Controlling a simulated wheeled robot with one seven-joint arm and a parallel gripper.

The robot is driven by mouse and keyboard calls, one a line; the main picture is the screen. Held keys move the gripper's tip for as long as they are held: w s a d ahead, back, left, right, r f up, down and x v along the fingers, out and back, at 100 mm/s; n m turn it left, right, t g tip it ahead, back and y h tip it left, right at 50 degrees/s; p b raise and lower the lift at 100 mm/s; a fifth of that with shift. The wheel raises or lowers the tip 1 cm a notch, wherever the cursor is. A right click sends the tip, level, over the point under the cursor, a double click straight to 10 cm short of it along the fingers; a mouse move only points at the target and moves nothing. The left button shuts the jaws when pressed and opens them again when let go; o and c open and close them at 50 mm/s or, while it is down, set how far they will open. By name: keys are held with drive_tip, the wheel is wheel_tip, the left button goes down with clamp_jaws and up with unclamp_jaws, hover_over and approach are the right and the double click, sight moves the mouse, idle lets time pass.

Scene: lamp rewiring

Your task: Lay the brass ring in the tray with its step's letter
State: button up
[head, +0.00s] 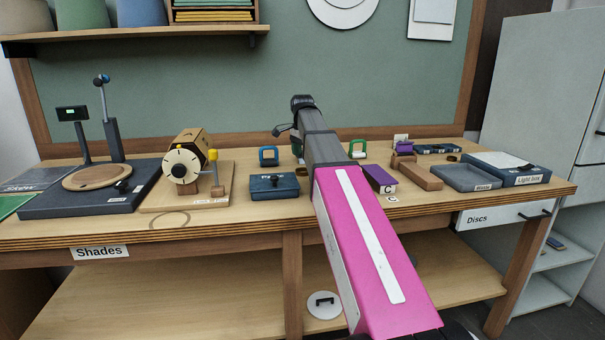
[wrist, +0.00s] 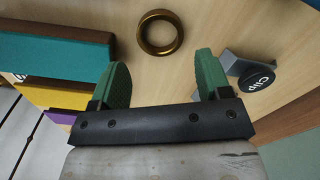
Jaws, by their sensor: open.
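The brass ring (wrist: 160,51) lies flat on the wooden bench top in the wrist view, just beyond my fingertips. My gripper (wrist: 163,68) is open, its two green fingers apart with nothing between them. The ring's near edge is close to the gap between the fingers. In the head view, a purple tray marked C (head: 379,179) stands on the bench, partly hidden by my arm. My gripper is hidden behind my arm there, and I cannot pick out the ring surely. No step's letter for the ring is readable.
In the wrist view, teal (wrist: 55,57), yellow (wrist: 38,91) and purple pieces lie left, and a round knob marked Clip (wrist: 257,80) is close to the right finger. In the head view, a grey Waste tray (head: 487,186) and a light box (head: 522,178) stand right.

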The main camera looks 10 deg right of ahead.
drive_tip(key=shift+d+f, duration=0.15)
drive_tip(key=shift+f, duration=1.4)
drive_tip(key=shift+d+f, duration=0.1)
drive_tip(key=shift+f, duration=1.4)
drive_tip(key=c, duration=0.8)
drive_tip(key=shift+w+r, duration=0.1)
